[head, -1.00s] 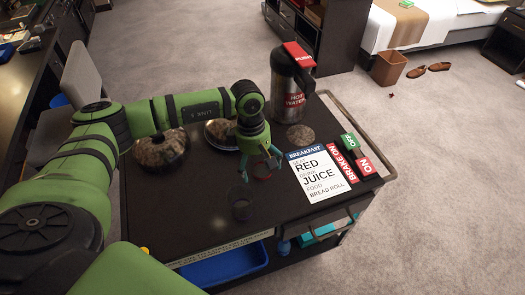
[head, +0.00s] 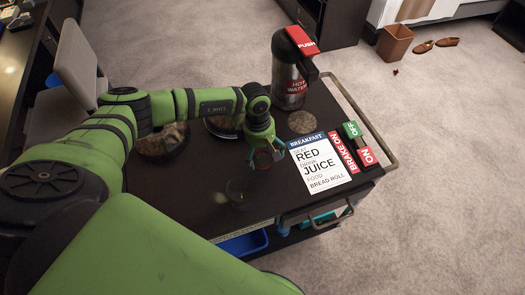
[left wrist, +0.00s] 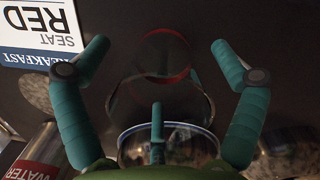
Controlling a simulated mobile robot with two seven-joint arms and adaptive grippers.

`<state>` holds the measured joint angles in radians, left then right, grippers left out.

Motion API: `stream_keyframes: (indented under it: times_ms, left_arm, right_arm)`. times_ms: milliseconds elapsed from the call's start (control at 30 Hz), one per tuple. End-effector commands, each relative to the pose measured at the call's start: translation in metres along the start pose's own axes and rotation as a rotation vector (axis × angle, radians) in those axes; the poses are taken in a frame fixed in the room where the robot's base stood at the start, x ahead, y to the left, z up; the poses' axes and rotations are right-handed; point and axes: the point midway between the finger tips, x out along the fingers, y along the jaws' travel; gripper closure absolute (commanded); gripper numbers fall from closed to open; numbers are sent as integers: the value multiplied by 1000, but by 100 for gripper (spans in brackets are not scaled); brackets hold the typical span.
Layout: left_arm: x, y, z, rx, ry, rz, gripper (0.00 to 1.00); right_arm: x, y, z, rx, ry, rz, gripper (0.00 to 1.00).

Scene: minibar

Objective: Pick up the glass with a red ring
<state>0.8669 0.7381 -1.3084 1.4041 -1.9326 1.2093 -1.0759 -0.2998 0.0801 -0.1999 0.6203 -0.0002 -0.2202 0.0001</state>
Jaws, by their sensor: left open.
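The clear glass with a red ring (left wrist: 178,79) shows in the left wrist view between my teal fingers, its red ring toward the top. My left gripper (left wrist: 160,48) is open, with one finger on each side of the glass and a visible gap to both. In the head view my left gripper (head: 266,158) is low over the dark cart top, left of the breakfast card, and mostly hides this glass. A second, dark-looking glass (head: 238,193) stands nearer to me on the cart. My right gripper is not in view.
The breakfast card (head: 320,165) lies right of the gripper. The hot water flask (head: 290,85) stands behind. Brake signs (head: 347,153) line the right edge by the rail. Bowls (head: 160,145) stand at the left, partly behind my arm. A shiny bowl (left wrist: 168,135) shows close in the wrist view.

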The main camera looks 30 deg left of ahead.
Motion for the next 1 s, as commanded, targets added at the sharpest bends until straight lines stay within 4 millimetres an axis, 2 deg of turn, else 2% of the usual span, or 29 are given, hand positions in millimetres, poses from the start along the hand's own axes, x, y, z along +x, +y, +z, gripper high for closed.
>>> stream_keyframes:
  times_ms: [200,233,267,300,400,833,1000]
  left_arm:
    - [1,0,0,0,0,2,5]
    - [1,0,0,0,0,2,13]
    - [1,0,0,0,0,2,25]
    - [1,0,0,0,0,2,41]
    - [1,0,0,0,0,1,74]
    - [0,0,1,0,-2,1,75]
    - [-12,2,1,0,-1,5,75]
  right_arm:
    - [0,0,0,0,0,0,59]
    - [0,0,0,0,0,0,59]
    - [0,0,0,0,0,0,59]
    - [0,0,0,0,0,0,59]
    - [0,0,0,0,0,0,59]
    - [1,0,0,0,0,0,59]
    - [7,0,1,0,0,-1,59]
